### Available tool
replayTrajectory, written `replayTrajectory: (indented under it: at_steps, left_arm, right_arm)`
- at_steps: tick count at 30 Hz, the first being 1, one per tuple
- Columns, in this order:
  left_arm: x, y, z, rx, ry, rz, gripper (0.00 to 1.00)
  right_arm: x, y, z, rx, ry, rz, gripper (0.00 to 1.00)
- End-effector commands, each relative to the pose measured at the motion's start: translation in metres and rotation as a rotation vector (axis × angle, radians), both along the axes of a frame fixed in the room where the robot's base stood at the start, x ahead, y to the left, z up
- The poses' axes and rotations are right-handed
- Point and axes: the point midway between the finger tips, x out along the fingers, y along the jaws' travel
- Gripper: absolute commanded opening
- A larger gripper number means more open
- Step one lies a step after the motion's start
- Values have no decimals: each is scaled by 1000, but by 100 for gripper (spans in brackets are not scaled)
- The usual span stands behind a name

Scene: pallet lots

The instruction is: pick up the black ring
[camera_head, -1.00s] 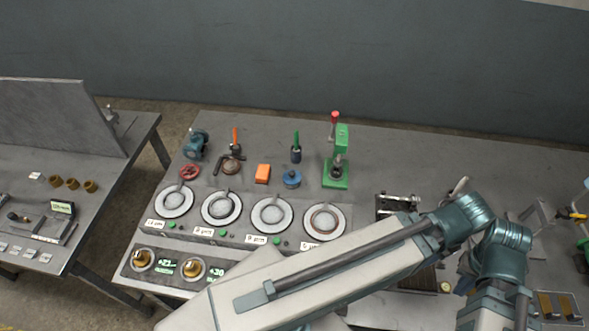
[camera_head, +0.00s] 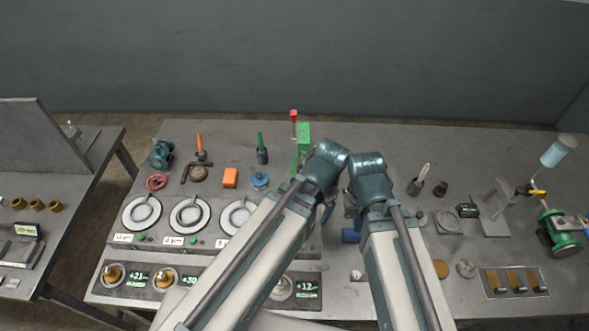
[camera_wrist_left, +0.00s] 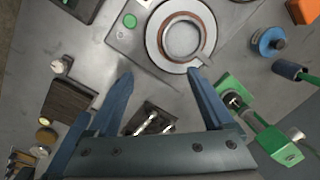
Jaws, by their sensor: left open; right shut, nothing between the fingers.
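I cannot pick out a black ring with certainty in either view. A small dark round piece (camera_head: 421,217) lies right of my right arm in the head view, too small to identify. In the left wrist view, a brown ring (camera_wrist_left: 208,38) lies on a round white plate (camera_wrist_left: 154,47). My left gripper (camera_wrist_left: 160,73) is open and empty, its fingers spread above the bench, with the plate beyond the fingertips. My right gripper (camera_head: 352,203) is shut and mostly hidden behind its own wrist in the head view.
A green press with a red knob (camera_head: 304,136) stands behind my left wrist. A blue disc (camera_head: 259,180) and orange block (camera_head: 230,178) lie left of it. Some bench at the front right is clear.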

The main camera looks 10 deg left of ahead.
Motion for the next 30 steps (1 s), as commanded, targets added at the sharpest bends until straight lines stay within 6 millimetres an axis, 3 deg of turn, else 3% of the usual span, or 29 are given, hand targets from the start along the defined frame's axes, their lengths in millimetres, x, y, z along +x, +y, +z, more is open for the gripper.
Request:
replayTrajectory:
  at_steps: [3,18,24,30]
  left_arm:
    - [29,3,6,25,-12,-276,86]
    - [129,26,28,269,41,-1465,86]
    - [152,33,34,359,93,-1761,86]
    - [161,36,37,398,121,-1883,86]
  right_arm:
    - [0,0,5,0,0,0,0]
    - [0,0,18,0,0,1,0]
    - [0,0,21,0,0,1,0]
    - [0,0,22,0,0,1,0]
